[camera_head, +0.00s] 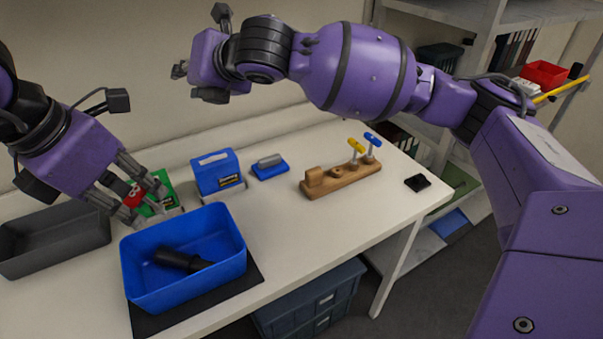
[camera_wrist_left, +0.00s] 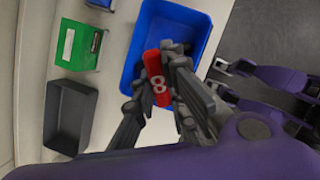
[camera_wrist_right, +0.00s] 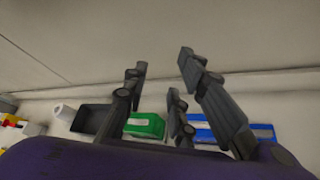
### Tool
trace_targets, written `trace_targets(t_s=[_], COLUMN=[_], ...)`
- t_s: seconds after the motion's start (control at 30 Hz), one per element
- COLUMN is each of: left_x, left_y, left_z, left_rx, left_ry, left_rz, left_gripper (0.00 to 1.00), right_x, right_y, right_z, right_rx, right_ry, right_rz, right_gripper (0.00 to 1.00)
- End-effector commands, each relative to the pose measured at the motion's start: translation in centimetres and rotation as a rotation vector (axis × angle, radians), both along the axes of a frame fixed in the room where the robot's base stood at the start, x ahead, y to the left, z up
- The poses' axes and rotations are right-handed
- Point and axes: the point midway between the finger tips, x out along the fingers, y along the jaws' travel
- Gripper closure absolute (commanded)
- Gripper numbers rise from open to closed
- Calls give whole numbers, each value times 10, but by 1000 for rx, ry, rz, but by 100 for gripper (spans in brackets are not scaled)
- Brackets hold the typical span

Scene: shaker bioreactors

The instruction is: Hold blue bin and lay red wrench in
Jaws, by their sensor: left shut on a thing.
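The blue bin (camera_head: 185,262) stands on the bench at the front left, with a dark cylindrical thing (camera_head: 182,260) lying in it. My left gripper (camera_head: 138,203) is shut on a red piece marked 8 (camera_wrist_left: 157,78), the visible part of the red wrench. In the left wrist view it appears over the edge of the blue bin (camera_wrist_left: 140,52); the fingers hide the rest. In the head view my left gripper is just behind the bin's back-left corner. My right gripper (camera_wrist_right: 162,65) is open and empty, raised in front of the wall, away from the bin.
A grey tray (camera_head: 55,240) lies left of the bin. A green box (camera_head: 160,188) and a blue box (camera_head: 215,172) stand behind it. A blue block (camera_head: 270,170) and a wooden holder (camera_head: 340,181) with yellow and blue handled tools are farther right.

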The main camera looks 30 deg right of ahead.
Motion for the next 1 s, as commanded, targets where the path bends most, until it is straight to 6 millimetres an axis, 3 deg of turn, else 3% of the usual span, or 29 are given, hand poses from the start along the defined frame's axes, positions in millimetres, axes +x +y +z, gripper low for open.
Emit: trace_targets(t_s=[0.1, 0.2, 0.33, 0.5, 0.6, 0.77, 1.0], left_x=[0, 0, 0, 0, 0, 0, 0], left_y=[0, 0, 0, 0, 0, 0, 0], left_z=[0, 0, 0, 0, 0, 0, 0], left_rx=[0, 0, 0, 0, -1, 0, 0], left_ry=[0, 0, 0, 0, -1, 0, 0], left_rz=[0, 0, 0, 0, 0, 0, 0], left_gripper=[100, 100, 100, 100, 100, 100, 100], right_x=[-28, -65, -119, -173, -191, -199, -200], right_y=[4, 6, 7, 3, 1, 0, 3], right_z=[-62, -107, -145, -165, -169, -179, -220], right_rx=[-87, -181, -305, -428, -470, -490, -488], right_ry=[262, 480, 722, 933, 995, 1028, 1030], right_rz=[-5, 31, 115, 232, 275, 297, 295], right_gripper=[75, 75, 75, 75, 75, 75, 75])
